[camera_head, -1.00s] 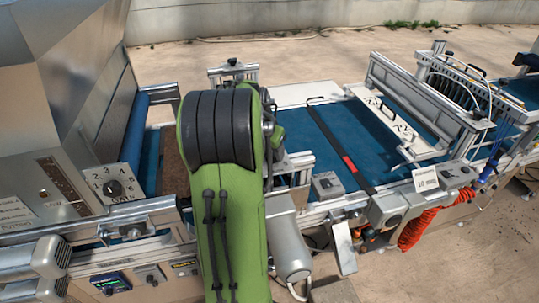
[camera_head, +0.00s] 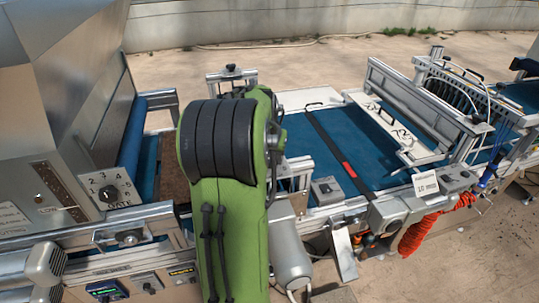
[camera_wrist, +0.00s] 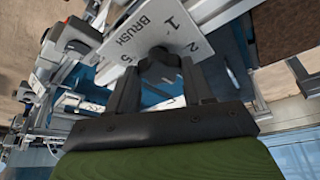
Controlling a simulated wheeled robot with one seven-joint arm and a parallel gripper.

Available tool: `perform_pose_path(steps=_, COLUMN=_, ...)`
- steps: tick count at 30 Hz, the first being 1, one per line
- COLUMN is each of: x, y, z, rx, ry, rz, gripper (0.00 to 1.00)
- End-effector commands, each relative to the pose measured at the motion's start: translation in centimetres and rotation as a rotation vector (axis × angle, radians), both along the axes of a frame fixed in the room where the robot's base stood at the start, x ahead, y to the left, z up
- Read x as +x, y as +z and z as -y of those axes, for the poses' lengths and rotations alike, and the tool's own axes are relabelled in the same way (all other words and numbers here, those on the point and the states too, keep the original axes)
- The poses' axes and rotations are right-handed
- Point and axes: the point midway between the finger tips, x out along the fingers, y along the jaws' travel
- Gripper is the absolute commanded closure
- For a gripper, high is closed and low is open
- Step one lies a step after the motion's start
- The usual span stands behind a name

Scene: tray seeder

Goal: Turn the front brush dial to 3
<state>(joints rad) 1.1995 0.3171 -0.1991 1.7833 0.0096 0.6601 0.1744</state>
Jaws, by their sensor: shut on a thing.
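The brush dial plate (camera_wrist: 155,35) is pale and tilted in the wrist view, with "BRUSH" and the digits 1, 2 and 5 readable. The dark brush dial (camera_wrist: 160,70) stands out from this plate. My gripper (camera_wrist: 160,74) is shut on the dial, one finger on each side of it. The digit 3 is hidden, and I cannot tell which number the pointer faces. In the head view my green arm covers the brush dial and the gripper.
A separate gate dial (camera_head: 110,193) is on the hopper at left. The blue belt (camera_head: 350,140) runs behind my arm. A small grey switch box (camera_head: 326,190) and a white sign (camera_head: 425,184) stand to the right. A grey motor (camera_head: 290,255) is beside my arm.

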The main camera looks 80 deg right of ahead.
Motion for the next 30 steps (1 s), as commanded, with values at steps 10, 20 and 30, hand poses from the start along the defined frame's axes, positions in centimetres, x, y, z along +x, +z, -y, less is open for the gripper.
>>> perform_pose_path(steps=10, x=0.0, y=0.0, z=0.0, rx=0.001, ry=0.0, rz=0.0, gripper=0.23)
perform_pose_path(steps=20, x=0.1, y=3.9, z=-1.4, rx=-0.006, ry=0.001, rz=0.002, gripper=0.23)
perform_pose_path(steps=30, x=0.0, y=12.5, z=-5.0, rx=-0.003, ry=0.001, rz=0.002, gripper=0.23)
